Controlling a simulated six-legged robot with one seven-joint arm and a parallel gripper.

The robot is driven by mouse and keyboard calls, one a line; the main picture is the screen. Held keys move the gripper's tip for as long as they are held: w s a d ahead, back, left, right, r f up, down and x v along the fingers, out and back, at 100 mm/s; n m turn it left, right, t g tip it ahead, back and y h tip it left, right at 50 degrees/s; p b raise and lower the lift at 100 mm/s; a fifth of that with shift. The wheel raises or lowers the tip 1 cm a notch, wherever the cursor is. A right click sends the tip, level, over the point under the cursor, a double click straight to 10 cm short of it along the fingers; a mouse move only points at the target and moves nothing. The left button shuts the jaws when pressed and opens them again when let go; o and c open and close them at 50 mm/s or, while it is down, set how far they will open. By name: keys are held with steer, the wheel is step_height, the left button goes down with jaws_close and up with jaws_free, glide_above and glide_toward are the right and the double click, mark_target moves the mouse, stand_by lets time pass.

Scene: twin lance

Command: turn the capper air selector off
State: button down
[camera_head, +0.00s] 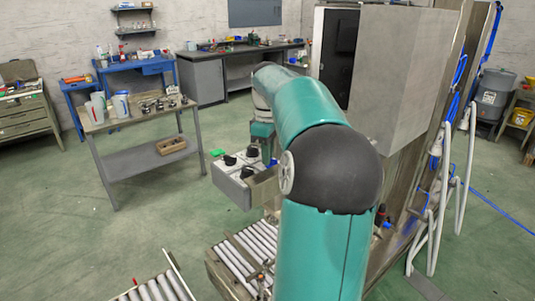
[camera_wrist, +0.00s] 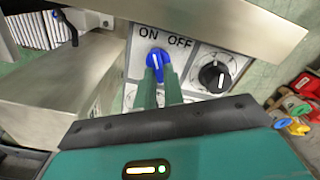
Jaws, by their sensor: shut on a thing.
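The selector is a blue knob (camera_wrist: 157,60) with a white pointer line, on a pale panel (camera_wrist: 136,62) below the printed words ON and OFF. The pointer stands roughly upright in the wrist view, nearer the ON word; its exact angle is hard to tell. My gripper (camera_wrist: 160,78) is shut on the blue knob, with its two green fingers reaching up to it from below. The fingers hide the knob's lower part.
A black knob (camera_wrist: 213,75) with a white pointer sits close right of the selector. A metal edge (camera_wrist: 230,18) overhangs the panel. In the head view, a roller conveyor (camera_head: 245,252) lies below the box and a large grey cabinet (camera_head: 395,75) stands right of my arm.

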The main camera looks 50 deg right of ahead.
steer(key=m, duration=0.5)
steer(key=shift+d+m, duration=0.2)
steer(key=shift+m, duration=0.2)
steer(key=m, duration=0.5)
steer(key=shift+s+d+m, duration=0.1)
steer(key=shift+d+m, duration=0.15)
steer(key=shift+m, duration=0.05)
steer(key=c, duration=1.5)
jaws_free()
step_height(320, 180, up, 14)
